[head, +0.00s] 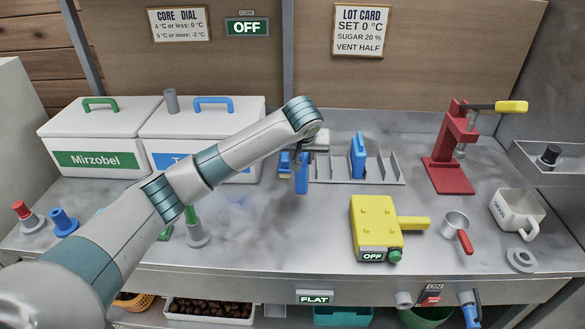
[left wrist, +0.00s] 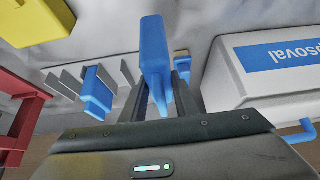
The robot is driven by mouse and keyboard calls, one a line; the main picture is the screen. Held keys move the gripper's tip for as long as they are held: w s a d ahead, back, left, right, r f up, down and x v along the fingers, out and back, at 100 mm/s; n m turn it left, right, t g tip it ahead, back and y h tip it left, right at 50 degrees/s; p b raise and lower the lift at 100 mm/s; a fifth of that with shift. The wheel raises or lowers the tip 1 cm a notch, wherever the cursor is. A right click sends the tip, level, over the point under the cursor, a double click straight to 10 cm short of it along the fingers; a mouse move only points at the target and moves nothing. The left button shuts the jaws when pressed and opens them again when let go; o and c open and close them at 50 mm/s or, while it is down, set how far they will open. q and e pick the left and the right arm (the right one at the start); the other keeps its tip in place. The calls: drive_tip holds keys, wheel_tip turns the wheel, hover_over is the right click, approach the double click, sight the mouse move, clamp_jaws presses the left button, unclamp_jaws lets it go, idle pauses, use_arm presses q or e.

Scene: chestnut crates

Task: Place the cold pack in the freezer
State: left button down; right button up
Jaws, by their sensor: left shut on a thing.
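My left gripper (head: 300,155) is shut on a blue slab-shaped cold pack (head: 302,178) and holds it at the left end of the metal slotted rack (head: 385,178). In the left wrist view the held pack (left wrist: 155,45) stands out between the dark fingers (left wrist: 158,95). A second blue pack (head: 357,155) stands upright in the rack and also shows in the left wrist view (left wrist: 97,92). Two white lidded chests stand at the left: one with a green Mirzobel label (head: 60,130), one with a blue label (head: 245,115) partly hidden by my arm. Both lids are closed. My right gripper is not in view.
A yellow box (head: 375,225) marked OFF, a small pan (head: 455,222), a white mug (head: 515,210) and a red press (head: 455,150) stand to the right. Red and blue knobbed pieces (head: 63,222) stand front left.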

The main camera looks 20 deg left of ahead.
use_arm(q)
drive_tip(key=shift+s+a+f, duration=0.1)
drive_tip(key=shift+a+f, duration=0.3)
drive_tip(key=shift+a, duration=0.25)
drive_tip(key=shift+s+a+f, duration=0.1)
drive_tip(key=shift+a+f, duration=0.3)
drive_tip(key=shift+a, duration=0.2)
drive_tip(key=shift+f+p, duration=0.95)
drive_tip(key=shift+f, duration=1.05)
drive_tip(key=c, duration=1.4)
unclamp_jaws()
drive_tip(key=shift+f, duration=0.15)
